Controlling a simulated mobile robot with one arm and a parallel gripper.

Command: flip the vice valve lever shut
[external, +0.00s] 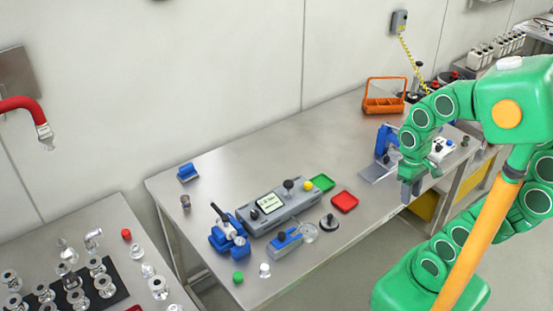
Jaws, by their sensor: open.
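A blue vice (221,241) stands near the front left of the steel table. A light-coloured valve part sits in it, and a black lever (219,212) sticks up from it, leaning to the upper left. My gripper (408,190) is over the right part of the table, well to the right of the vice and apart from it. It points down, is open and holds nothing that I can see. The exact position of the valve is too small to tell.
A grey box with a display (280,208) stands right beside the vice. A blue block (285,242), green tray (321,183), red tray (344,201) and black knobbed disc (330,222) are nearby. An orange carrier (384,98) stands at the back.

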